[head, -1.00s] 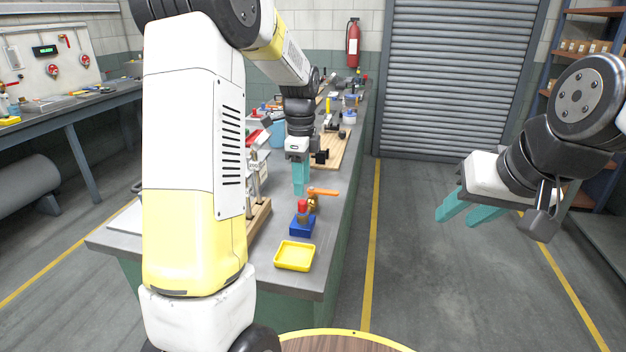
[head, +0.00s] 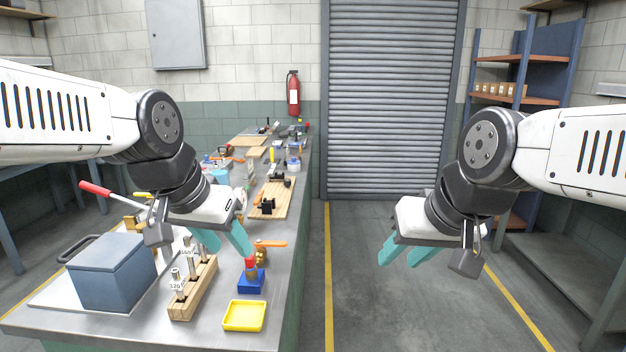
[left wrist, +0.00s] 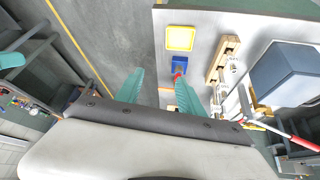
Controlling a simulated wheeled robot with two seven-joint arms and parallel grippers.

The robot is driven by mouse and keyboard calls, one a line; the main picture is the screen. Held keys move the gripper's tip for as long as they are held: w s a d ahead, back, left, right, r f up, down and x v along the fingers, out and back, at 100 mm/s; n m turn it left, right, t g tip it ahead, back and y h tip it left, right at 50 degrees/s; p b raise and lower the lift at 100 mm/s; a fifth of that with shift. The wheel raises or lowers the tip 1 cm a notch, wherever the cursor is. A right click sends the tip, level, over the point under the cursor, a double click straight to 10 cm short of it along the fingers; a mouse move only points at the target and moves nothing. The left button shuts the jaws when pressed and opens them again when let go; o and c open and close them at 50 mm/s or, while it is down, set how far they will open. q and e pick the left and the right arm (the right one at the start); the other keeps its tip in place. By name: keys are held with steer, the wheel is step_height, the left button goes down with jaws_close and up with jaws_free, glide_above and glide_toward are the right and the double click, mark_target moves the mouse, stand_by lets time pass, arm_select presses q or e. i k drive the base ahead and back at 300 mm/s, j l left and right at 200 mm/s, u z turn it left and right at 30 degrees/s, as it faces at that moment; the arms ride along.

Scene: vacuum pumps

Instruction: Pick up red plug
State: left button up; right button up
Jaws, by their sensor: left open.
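The red plug (head: 250,263) stands upright in a small blue block (head: 250,282) on the metal workbench. The red plug (left wrist: 179,71) and blue block (left wrist: 183,61) also show in the left wrist view, just beyond the fingertips and nearer the right finger. My left gripper (head: 232,250) is open and empty, with teal fingers pointing down above and left of the plug in the head view, apart from it. My right gripper (head: 401,260) is open and empty over the floor to the right of the bench.
A yellow tray (head: 244,316) lies in front of the blue block. A wooden rack (head: 193,290) with metal pegs and a grey-blue box (head: 113,272) stand to the left. A brass valve with an orange handle (head: 270,244) is just behind the plug. The floor right of the bench is clear.

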mark_target(249, 263)
steer(key=i+l, duration=0.1)
steer(key=l, duration=0.2)
steer(key=i+l, duration=0.1)
steer(key=l, duration=0.2)
steer(key=u, duration=0.4)
steer(key=l+u, duration=0.1)
steer(key=u, duration=0.35)
steer(key=l+u, duration=0.1)
steer(key=u, duration=0.7)
